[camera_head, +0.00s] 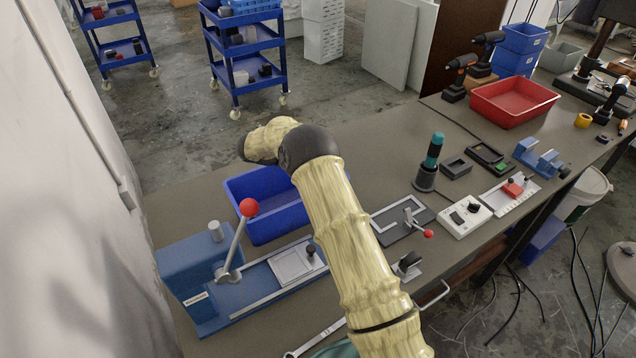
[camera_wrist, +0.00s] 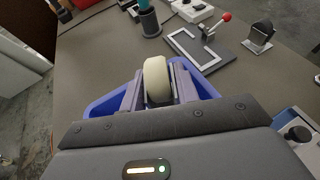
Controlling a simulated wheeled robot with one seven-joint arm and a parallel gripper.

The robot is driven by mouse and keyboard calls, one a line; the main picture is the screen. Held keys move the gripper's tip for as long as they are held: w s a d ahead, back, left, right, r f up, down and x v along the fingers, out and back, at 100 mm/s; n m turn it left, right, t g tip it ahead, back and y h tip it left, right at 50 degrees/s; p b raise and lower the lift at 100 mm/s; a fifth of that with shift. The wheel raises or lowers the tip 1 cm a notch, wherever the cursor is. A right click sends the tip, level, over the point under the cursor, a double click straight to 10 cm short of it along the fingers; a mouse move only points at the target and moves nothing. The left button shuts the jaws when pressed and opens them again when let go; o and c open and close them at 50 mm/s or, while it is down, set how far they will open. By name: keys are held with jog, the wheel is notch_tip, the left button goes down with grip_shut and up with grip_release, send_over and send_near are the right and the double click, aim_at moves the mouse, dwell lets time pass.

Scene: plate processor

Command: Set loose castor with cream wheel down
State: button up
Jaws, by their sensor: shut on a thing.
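The castor with the cream wheel (camera_wrist: 157,78) is between the fingers of my gripper (camera_wrist: 160,92) in the wrist view. The wheel points away from the palm, and the fingers press on its grey bracket from both sides. A blue bin (camera_wrist: 107,104) lies behind and below the castor in that view; I cannot tell the height of the castor above it. In the head view the blue bin (camera_head: 244,190) stands on the bench, partly behind my arm. My gripper and the castor are hidden there.
A blue press with a red-knobbed lever (camera_head: 230,240) stands left of my arm. A toggle-clamp plate (camera_head: 402,222), a castor-like black part (camera_head: 407,264) and a screwdriver in a stand (camera_head: 430,165) are to the right. A red tray (camera_head: 513,102) is farther back. The bench between them has bare patches.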

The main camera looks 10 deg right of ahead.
jog(key=shift+w+f, duration=0.1)
jog(key=shift+f, duration=0.65)
jog(key=shift+s+r, duration=0.1)
jog(key=shift+s, duration=0.1)
jog(key=shift+f, duration=1.9)
jog(key=shift+w+f, duration=0.1)
jog(key=shift+f, duration=0.45)
jog(key=shift+d+f, duration=0.1)
jog(key=o, duration=0.9)
jog(key=shift+c, duration=0.2)
